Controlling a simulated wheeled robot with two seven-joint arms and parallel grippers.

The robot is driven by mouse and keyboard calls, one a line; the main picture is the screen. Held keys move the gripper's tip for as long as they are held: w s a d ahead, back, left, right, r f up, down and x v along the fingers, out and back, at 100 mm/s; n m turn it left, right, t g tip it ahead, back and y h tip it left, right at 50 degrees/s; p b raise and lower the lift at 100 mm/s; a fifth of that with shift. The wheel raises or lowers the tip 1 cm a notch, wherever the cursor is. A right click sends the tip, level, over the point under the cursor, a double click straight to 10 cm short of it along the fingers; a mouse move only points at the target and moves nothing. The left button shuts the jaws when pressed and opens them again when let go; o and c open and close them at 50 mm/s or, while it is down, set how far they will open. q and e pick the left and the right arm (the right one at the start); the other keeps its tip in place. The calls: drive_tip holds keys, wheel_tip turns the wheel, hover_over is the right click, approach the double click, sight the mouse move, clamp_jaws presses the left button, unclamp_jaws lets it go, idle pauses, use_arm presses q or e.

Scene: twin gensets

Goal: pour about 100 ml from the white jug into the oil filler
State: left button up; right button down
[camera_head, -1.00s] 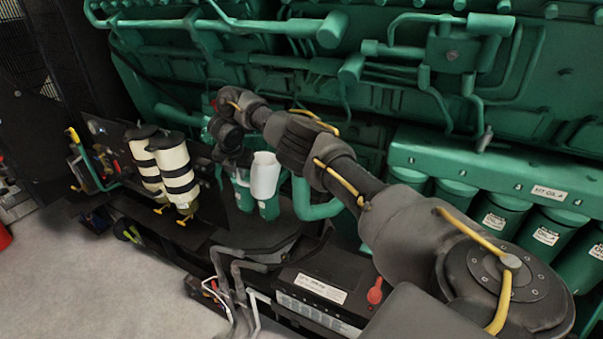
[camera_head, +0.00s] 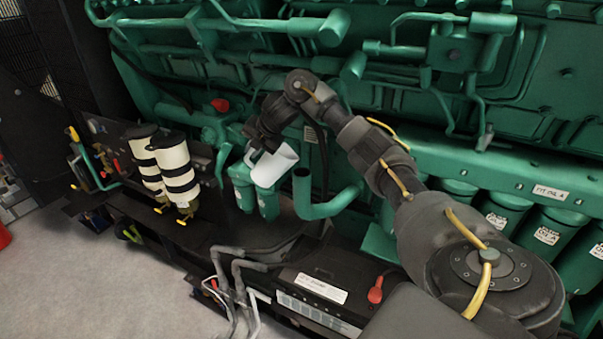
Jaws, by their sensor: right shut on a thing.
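The white jug (camera_head: 273,167) is tilted, its upper end leaning to the right. My right gripper (camera_head: 254,146) is shut on it from the left and behind; the fingers are dark and partly hidden by the jug. An upright green pipe with an open top (camera_head: 302,190), which looks like the oil filler, stands just right of the jug and curves away to the right. The jug's rim is above and left of the pipe's mouth. I see no stream of liquid, and the level inside the jug is hidden. My left gripper is not in view.
Green canisters (camera_head: 243,188) stand just below and left of the jug. Two white cylinders with black bands (camera_head: 176,168) are farther left. A black battery box (camera_head: 318,290) with a red terminal cap (camera_head: 375,295) sits below. The green engine (camera_head: 400,105) fills the back. Floor is clear at lower left.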

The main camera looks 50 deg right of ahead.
drive_tip(key=shift+s+d+r+t+y, duration=0.25)
drive_tip(key=shift+s+d+r+y, duration=0.05)
drive_tip(key=shift+r, duration=0.2)
drive_tip(key=shift+s+d+r+t+y, duration=0.25)
drive_tip(key=shift+d+r+y, duration=0.05)
drive_tip(key=shift+r, duration=0.15)
drive_tip(key=shift+r+m+b, duration=0.2)
drive_tip(key=shift+m+b, duration=0.1)
drive_tip(key=shift+r+t, duration=0.3)
drive_tip(key=shift+s+d+r+y+b, duration=0.25)
drive_tip(key=shift+y+b, duration=0.15)
drive_tip(key=shift+b, duration=0.05)
drive_tip(key=shift+a+r+t, duration=0.1)
drive_tip(key=shift+r+t, duration=0.05)
drive_tip(key=shift+t, duration=0.15)
drive_tip(key=shift+s+d+r+m+t+y+b, duration=0.15)
drive_tip(key=shift+s+d+r+t+y+b, duration=0.15)
drive_tip(key=shift+r+b, duration=0.35)
drive_tip(key=shift+s+d+r+m+t+y+b, duration=0.2)
drive_tip(key=shift+d+r+t+b, duration=0.15)
drive_tip(key=shift+b, duration=0.5)
drive_tip(key=shift+s+d+r+t+b, duration=0.15)
drive_tip(key=shift+t+b, duration=0.1)
drive_tip(key=shift+b, duration=0.2)
drive_tip(key=shift+r+y+b, duration=0.2)
drive_tip(key=shift+y+b, duration=0.1)
